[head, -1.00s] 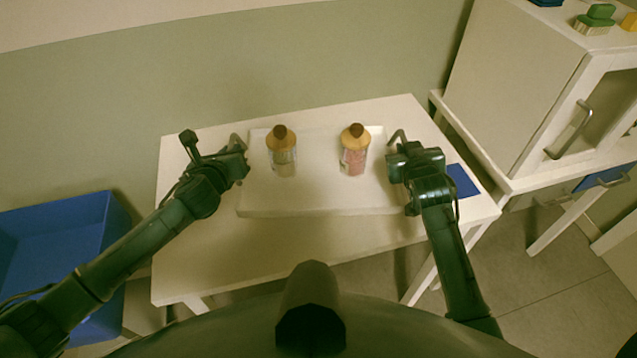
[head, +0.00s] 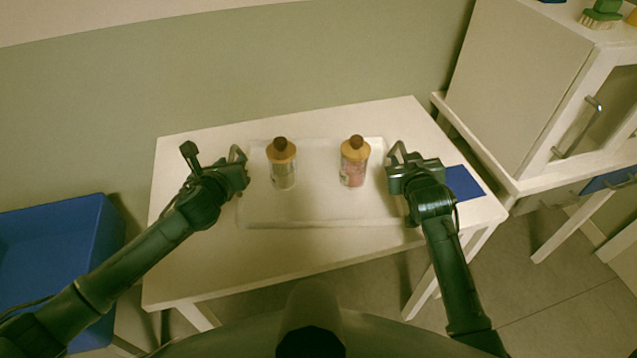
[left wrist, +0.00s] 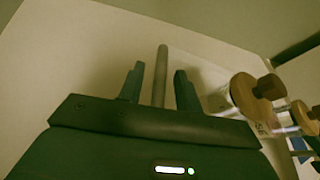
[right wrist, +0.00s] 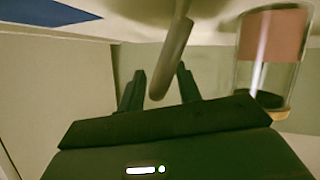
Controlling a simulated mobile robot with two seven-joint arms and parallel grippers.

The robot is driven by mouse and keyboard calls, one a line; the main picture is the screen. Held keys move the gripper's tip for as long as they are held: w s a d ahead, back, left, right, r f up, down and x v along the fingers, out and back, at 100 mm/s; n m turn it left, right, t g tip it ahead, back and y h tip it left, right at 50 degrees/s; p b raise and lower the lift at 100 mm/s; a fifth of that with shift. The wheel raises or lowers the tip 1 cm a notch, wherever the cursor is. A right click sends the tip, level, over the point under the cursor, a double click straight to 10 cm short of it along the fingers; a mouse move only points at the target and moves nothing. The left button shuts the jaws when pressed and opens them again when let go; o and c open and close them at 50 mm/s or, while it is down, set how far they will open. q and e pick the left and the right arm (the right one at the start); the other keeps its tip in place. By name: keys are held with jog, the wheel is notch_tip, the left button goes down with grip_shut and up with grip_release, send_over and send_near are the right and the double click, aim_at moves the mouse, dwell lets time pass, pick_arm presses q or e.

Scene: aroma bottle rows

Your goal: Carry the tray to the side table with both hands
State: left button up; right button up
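The white tray (head: 320,221) appears to lie flat on the white table (head: 240,265) in the head view. Two upright bottles with wooden tops stand on it: a pale one (head: 283,175) on the left and a pink-labelled one (head: 353,173) on the right. My left gripper (head: 238,170) is at the tray's left handle; in the left wrist view its fingers (left wrist: 160,85) stand apart with the handle (left wrist: 161,65) between them. My right gripper (head: 400,162) is at the right handle; in the right wrist view its fingers (right wrist: 160,82) are apart around the handle (right wrist: 172,60).
A blue mat (head: 464,183) lies at the table's right end. A blue bin (head: 55,245) stands at the left. A white cabinet (head: 510,90) on a bench stands at the right, with a green-topped brush (head: 602,14) on it. Bare tabletop shows in front of the tray.

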jog(key=shift+s+r, duration=0.15)
jog(key=shift+s, duration=0.3)
pick_arm(q)
jog(key=v, duration=1.2)
pick_arm(e)
jog(key=v, duration=1.1)
